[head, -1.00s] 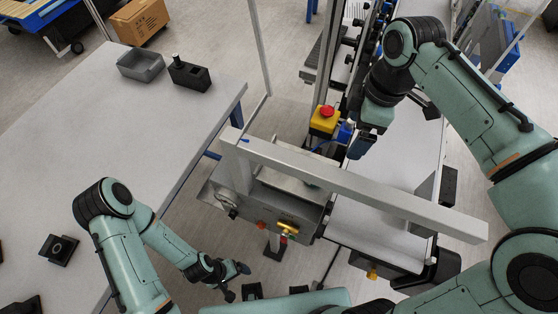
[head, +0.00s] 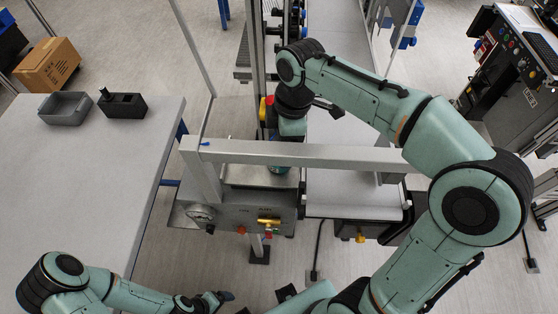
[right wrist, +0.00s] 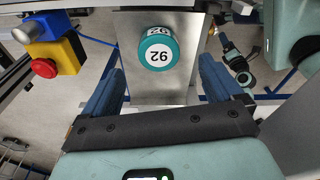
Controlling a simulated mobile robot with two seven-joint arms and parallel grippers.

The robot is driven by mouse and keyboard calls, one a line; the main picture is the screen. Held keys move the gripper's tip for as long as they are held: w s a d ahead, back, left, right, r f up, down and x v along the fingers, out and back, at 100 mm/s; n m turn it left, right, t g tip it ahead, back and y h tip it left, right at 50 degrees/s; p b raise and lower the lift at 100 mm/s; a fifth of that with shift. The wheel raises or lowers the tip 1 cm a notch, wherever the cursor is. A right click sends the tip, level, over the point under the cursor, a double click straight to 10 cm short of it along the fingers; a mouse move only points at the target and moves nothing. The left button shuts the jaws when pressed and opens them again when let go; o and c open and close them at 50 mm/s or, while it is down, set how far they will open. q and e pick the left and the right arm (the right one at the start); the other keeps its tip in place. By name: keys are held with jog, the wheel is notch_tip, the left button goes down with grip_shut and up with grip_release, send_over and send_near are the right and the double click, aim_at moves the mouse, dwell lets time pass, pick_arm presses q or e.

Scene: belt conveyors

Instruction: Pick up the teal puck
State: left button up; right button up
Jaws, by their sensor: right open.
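The teal puck (right wrist: 158,48) stands on a metal plate (right wrist: 180,86) in the right wrist view, with a white label reading 92. In the head view a small teal part of the puck (head: 279,170) shows below the grey crossbar. My right gripper (right wrist: 158,72) is open and empty, with its blue fingers on either side of the plate, short of the puck. In the head view its fingers are mostly hidden by my arm and the crossbar. My left gripper (head: 222,300) is low at the bottom edge, far from the puck; its finger gap is unclear.
The grey crossbar (head: 290,152) spans in front of the plate. A yellow box with a red emergency button (right wrist: 44,67) is at the left in the right wrist view. A conveyor belt (head: 350,190) lies right of the plate. A grey tray (head: 65,108) is on the left table.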

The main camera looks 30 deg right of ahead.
jog(key=f, duration=0.6)
jog(key=shift+w+a+f, duration=0.2)
jog(key=shift+w+a, duration=0.05)
jog(key=shift+a, duration=0.1)
jog(key=shift+c, duration=0.2)
jog(key=c, duration=1.1)
jog(key=shift+r, duration=0.15)
